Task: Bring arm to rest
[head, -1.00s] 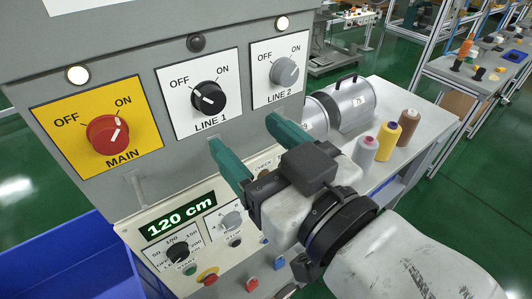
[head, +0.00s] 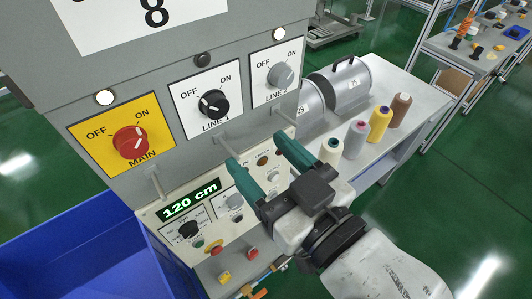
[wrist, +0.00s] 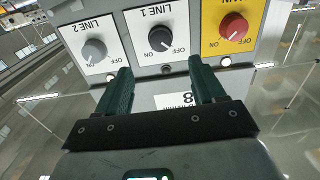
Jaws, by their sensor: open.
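My gripper (head: 257,164) has two green fingers spread apart with nothing between them. In the head view it is in front of the machine's lower control panel, to the right of the lit "120 cm" display (head: 189,200). It also shows open in the wrist view (wrist: 160,82), pointing towards the switch plates. The red MAIN knob (head: 131,142) sits on a yellow plate, the black LINE 1 knob (head: 213,103) and the grey LINE 2 knob (head: 280,75) on white plates. My gripper appears apart from all of them. Part of the lower panel is hidden behind my gripper.
A blue bin (head: 75,250) stands at the lower left. To the right a grey table (head: 425,98) bears several thread cones, such as a yellow one (head: 380,123), and metal drums (head: 340,88). Short pegs (head: 156,184) stick out from the machine. Green floor is open at the right.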

